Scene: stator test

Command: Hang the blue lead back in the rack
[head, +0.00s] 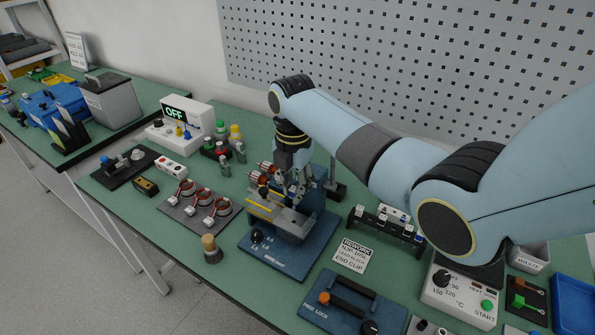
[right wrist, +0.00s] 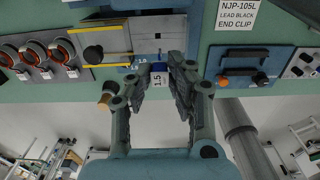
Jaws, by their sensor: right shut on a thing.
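My right gripper (head: 293,192) is over the grey fixture on the blue base plate (head: 270,262) in the middle of the bench. In the right wrist view, my right gripper (right wrist: 162,74) is shut on a small blue piece, the blue lead (right wrist: 158,67). A white tag marked 1.5 hangs at it between the fingers. The fingers mostly hide the lead in the head view. The low black rack (head: 402,233) stands to the right of the fixture, with several pieces on it; some show white and blue. My left gripper is not in view.
A blue lock plate (head: 350,305) and a heater box (head: 460,295) stand nearer. Stator rings (head: 200,205) and a wooden-topped peg (head: 210,248) are to the left. A perforated panel (head: 420,60) is behind.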

